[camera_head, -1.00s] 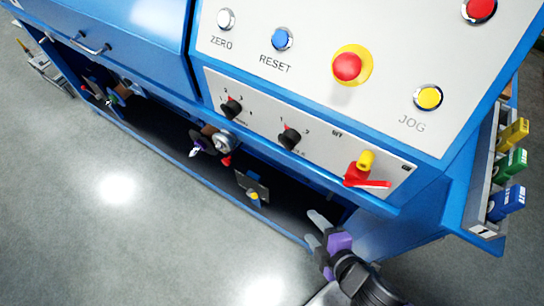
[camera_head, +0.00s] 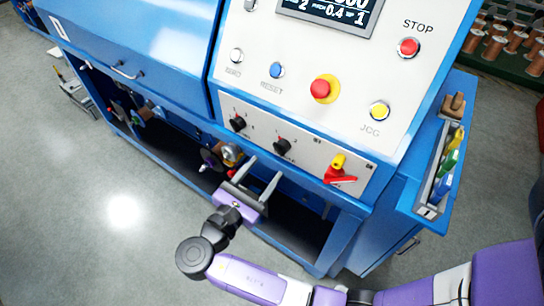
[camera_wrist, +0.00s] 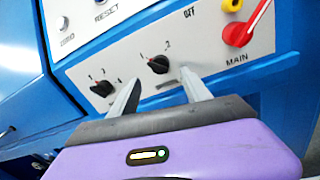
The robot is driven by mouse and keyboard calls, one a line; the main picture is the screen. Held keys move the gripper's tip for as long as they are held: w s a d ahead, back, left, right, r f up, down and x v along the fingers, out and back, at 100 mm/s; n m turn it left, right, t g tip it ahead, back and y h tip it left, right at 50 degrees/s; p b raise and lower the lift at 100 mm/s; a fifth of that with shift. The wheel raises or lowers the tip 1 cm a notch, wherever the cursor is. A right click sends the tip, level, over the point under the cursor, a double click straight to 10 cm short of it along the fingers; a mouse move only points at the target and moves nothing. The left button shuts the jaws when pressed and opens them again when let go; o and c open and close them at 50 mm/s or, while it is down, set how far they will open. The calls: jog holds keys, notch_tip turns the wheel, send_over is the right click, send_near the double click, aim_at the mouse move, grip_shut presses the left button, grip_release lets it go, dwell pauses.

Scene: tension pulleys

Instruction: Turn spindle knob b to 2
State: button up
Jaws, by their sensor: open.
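Two black rotary knobs sit on the white lower panel. The left knob (camera_head: 238,123) has several numbered positions around it; in the wrist view (camera_wrist: 102,89) its red mark points up-left. The right knob (camera_head: 282,146) carries the labels 1 and 2; in the wrist view (camera_wrist: 158,64) its red mark is at the upper left, toward 1. I cannot read which one is labelled spindle b. My gripper (camera_head: 263,174) is open and empty, just below and in front of the right knob. In the wrist view its two fingers (camera_wrist: 162,80) point up at that knob, apart from it.
The sloped panel above holds a red emergency button (camera_head: 322,89), other buttons and a display (camera_head: 335,12). A tool holder (camera_head: 432,200) juts out at right. Pulleys (camera_head: 230,153) sit in the open bay below.

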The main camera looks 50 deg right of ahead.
aim_at(279, 152)
jog(key=shift+w+d+p, duration=0.2)
jog(key=shift+d+p, duration=0.1)
jog(key=shift+d, duration=1.6)
jog(key=shift+w+d+p, duration=0.2)
jog(key=shift+d+p, duration=0.1)
jog(key=shift+d, duration=1.6)
